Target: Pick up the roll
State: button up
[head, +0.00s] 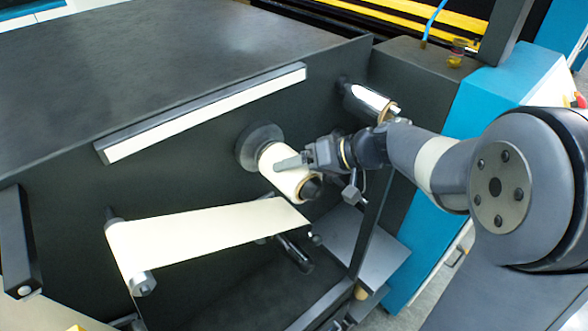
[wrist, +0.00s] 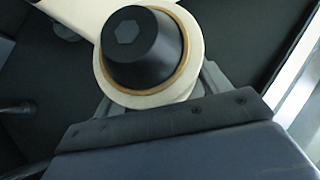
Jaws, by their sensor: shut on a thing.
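The roll (head: 277,159) is cream-coloured and sits on a dark spindle with a round flange on the machine's dark side panel. In the wrist view the roll (wrist: 190,85) shows end-on, with a brown core edge around a black spindle end with a hexagonal recess. My gripper (head: 294,162) reaches in from the right and is shut on the roll near its outer end. In the wrist view the fingers are mostly hidden behind the roll; grey parts of them show at both sides of it.
A cream web (head: 205,233) stretches across a lower left roller. A metallic roller (head: 368,102) is mounted at upper right, close to my arm. A white-faced bar (head: 200,115) runs above the roll. A shelf (head: 378,248) lies below right. A blue machine panel (head: 500,90) stands behind my arm.

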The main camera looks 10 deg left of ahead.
jog(key=shift+b, duration=0.6)
jog(key=s+d+b, duration=0.4)
jog(key=s+d, duration=0.8)
jog(key=d, duration=0.1)
jog(key=shift+d, duration=0.25)
jog(key=shift+r, duration=0.1)
jog(key=shift+d, duration=0.1)
